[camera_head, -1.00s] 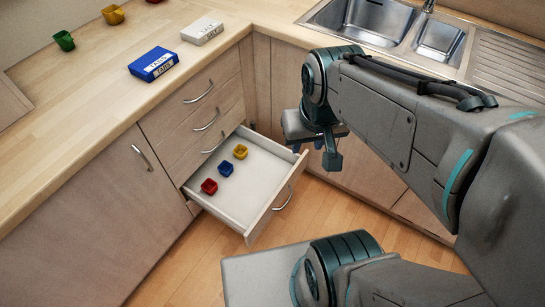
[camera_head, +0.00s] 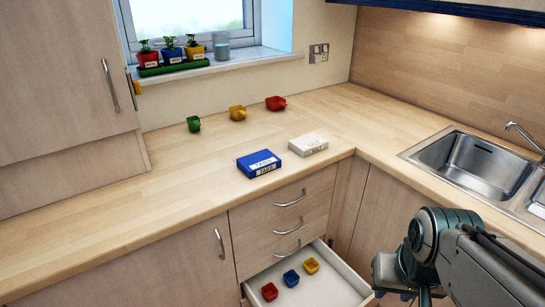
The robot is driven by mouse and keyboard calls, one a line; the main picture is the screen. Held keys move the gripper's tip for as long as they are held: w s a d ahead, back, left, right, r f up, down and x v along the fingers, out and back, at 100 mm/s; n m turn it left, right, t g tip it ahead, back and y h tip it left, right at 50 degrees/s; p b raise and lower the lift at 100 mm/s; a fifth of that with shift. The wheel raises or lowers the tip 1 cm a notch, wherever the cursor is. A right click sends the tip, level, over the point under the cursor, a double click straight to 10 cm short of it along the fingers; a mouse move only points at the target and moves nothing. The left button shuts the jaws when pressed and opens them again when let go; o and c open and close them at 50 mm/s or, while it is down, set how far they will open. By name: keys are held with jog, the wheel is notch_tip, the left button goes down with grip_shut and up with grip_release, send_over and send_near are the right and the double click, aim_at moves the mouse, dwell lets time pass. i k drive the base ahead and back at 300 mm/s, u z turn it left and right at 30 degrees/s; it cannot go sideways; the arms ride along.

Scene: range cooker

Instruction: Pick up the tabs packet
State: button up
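The tabs packet (camera_head: 259,163) is a blue box with white labels reading "TABS". It lies flat on the wooden worktop above the drawers, near the front edge. A white packet (camera_head: 308,144) lies just to its right and a little behind, apart from it. My gripper is not clearly visible; part of my arm (camera_head: 470,258) shows at the lower right, well below and to the right of the tabs packet. The fingertips are hidden or out of the frame.
An open drawer (camera_head: 340,293) below the worktop holds small red, blue and yellow cups. Green (camera_head: 193,124), yellow (camera_head: 237,113) and red (camera_head: 275,103) cups stand behind the packets. A sink (camera_head: 470,165) is at the right. The worktop left of the tabs packet is clear.

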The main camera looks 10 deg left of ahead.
aim_at(253, 165)
jog(key=k, duration=0.65)
jog(key=u, duration=0.6)
jog(key=i, duration=0.65)
jog(key=u, duration=0.6)
jog(key=i, duration=1.15)
jog(key=z, duration=0.45)
